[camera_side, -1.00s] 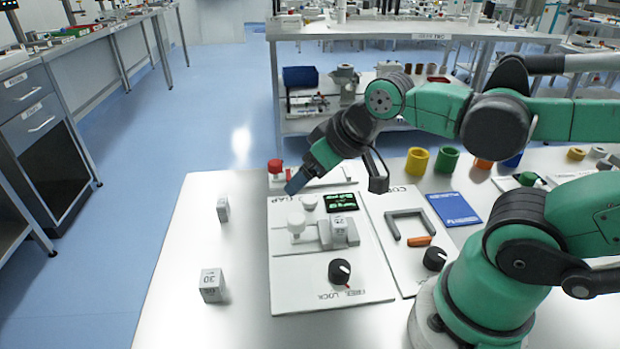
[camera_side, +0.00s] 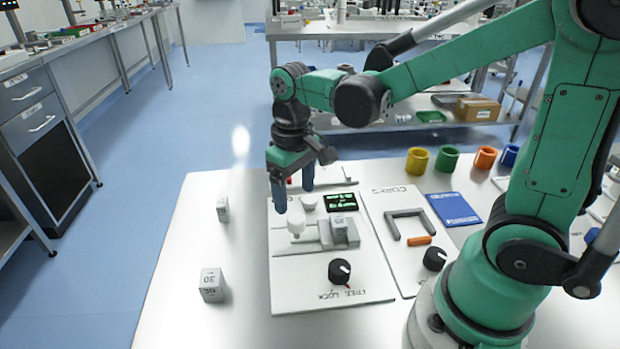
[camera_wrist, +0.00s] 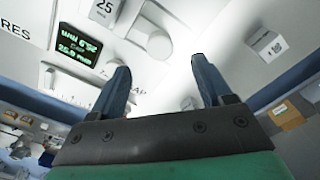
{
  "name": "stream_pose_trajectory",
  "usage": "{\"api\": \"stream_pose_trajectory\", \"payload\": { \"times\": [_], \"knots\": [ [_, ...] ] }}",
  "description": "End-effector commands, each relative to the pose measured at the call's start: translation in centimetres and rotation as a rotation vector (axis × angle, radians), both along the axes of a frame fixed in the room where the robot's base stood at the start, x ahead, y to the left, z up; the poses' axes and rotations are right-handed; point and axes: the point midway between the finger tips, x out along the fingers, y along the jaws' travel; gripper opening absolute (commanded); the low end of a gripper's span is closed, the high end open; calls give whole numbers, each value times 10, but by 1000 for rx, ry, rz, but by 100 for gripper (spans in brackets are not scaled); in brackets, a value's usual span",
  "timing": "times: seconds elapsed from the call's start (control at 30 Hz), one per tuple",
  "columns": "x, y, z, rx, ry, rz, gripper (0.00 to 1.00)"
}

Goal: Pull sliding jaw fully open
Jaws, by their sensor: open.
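My gripper (camera_side: 293,192) points down over the far left part of the white gap panel (camera_side: 362,284). Its two blue fingers are apart with nothing between them; they also show in the wrist view (camera_wrist: 160,78). The sliding jaw's white knob (camera_side: 296,225) stands on the grey jaw assembly (camera_side: 322,238), just nearer the camera than the fingers and apart from them. In the wrist view a rounded white knob (camera_wrist: 158,43) lies beyond the fingertips. A grey block marked 25 (camera_side: 345,232) sits at the right end of the assembly.
A lit green display (camera_side: 341,201) is behind the jaw. A black FREE/LOCK dial (camera_side: 339,271) is in front. Two loose blocks (camera_side: 222,208) (camera_side: 212,285) stand on the left of the table. A second panel (camera_side: 405,270) with a grey U-shaped piece lies right.

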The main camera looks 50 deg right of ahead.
Motion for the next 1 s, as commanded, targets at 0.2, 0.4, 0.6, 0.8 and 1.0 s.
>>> {"api": "stream_pose_trajectory", "payload": {
  "times": [0.2, 0.4, 0.6, 0.8, 1.0],
  "knots": [
    [0, 0, -23, 0, 0, 0, 72],
    [1, 0, -44, 0, -2, 0, 72],
    [0, 0, -53, 0, -2, 0, 72],
    [0, 0, -53, 0, -2, 0, 72],
    [0, 0, -53, 0, -2, 0, 27]
  ]
}}
